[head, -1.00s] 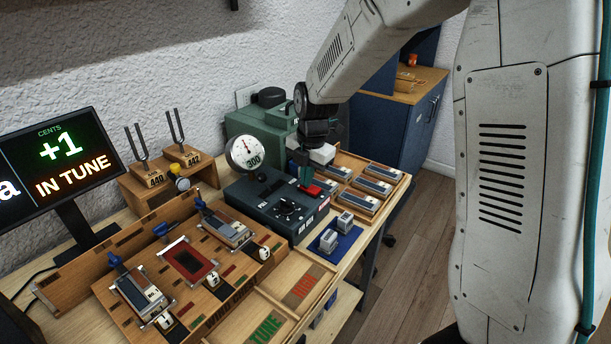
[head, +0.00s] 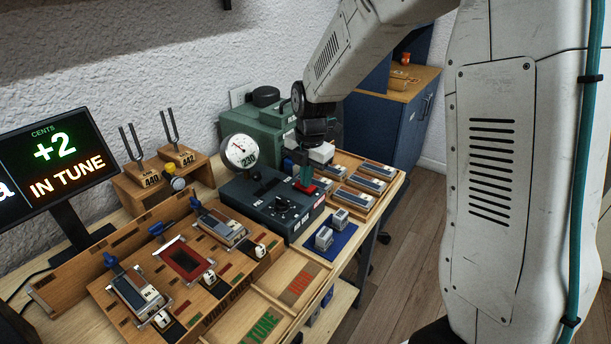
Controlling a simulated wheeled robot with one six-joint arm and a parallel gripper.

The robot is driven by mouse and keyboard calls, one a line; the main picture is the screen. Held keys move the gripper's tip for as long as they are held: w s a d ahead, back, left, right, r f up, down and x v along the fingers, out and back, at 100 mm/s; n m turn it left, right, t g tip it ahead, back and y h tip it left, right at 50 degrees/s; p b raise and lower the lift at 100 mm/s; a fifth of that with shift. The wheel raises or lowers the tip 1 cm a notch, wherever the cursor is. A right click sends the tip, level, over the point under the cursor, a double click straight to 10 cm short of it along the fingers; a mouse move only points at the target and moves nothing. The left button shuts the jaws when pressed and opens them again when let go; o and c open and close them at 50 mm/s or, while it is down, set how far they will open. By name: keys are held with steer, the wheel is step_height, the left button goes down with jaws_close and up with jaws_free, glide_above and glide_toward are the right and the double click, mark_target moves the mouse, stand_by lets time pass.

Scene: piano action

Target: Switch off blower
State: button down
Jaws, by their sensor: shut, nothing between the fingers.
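The dark control box (head: 266,205) stands at the middle of the bench, with a dial and a lever on top. A red switch (head: 319,185) is at its back right corner. My gripper (head: 304,184) is shut and empty, pointing down at the red switch; its tips hide part of it, and I cannot tell whether they touch. The round pressure gauge (head: 240,150) at the box's back left reads about 230. A green machine (head: 262,130) stands behind the box.
A monitor (head: 58,160) at left reads +2, IN TUNE. Tuning forks (head: 160,165) stand on wooden blocks. A wooden board (head: 180,270) holds reed pieces in front. A wooden tray (head: 375,200) of several reeds and a blue mat (head: 330,241) with small blocks lie right.

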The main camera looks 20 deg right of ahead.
step_height(320, 180, up, 14)
steer(key=s, duration=0.1)
steer(key=shift+s+d, duration=0.15)
steer(key=shift+d, duration=0.3)
glide_toward(311, 189)
steer(key=w+f, duration=0.1)
steer(key=f, duration=0.1)
steer(key=w+a+f, duration=0.1)
steer(key=f, duration=0.1)
steer(key=w+f, duration=0.1)
steer(key=f, duration=0.1)
steer(key=shift+w+a+f, duration=0.25)
steer(key=shift+a, duration=0.15)
stand_by(0.5)
